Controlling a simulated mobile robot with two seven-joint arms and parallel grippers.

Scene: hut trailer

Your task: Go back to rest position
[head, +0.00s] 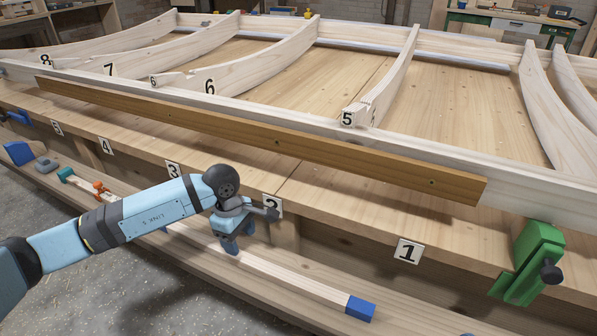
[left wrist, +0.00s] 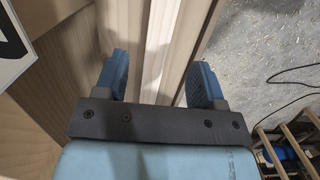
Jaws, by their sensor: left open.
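My left arm (head: 150,222) reaches in from the left. My left gripper (head: 230,246) points down in front of the workbench edge, by the number 2 tag, close above the lower shelf. In the left wrist view the two blue fingers (left wrist: 160,82) are spread apart, with pale wood showing between them; no held object can be made out. A pale wooden bar with a blue end (head: 360,308) lies on the lower shelf, running from near the gripper to the right. I cannot tell whether the fingers touch it. My right gripper is in neither view.
A workbench (head: 330,218) carries a pale frame with curved ribs (head: 260,65) and a brown plank (head: 260,135) along its front. A green clamp (head: 533,262) sticks out at the right. An orange clamp (head: 99,189) lies on the lower shelf. Grey floor (head: 60,285) is at the left.

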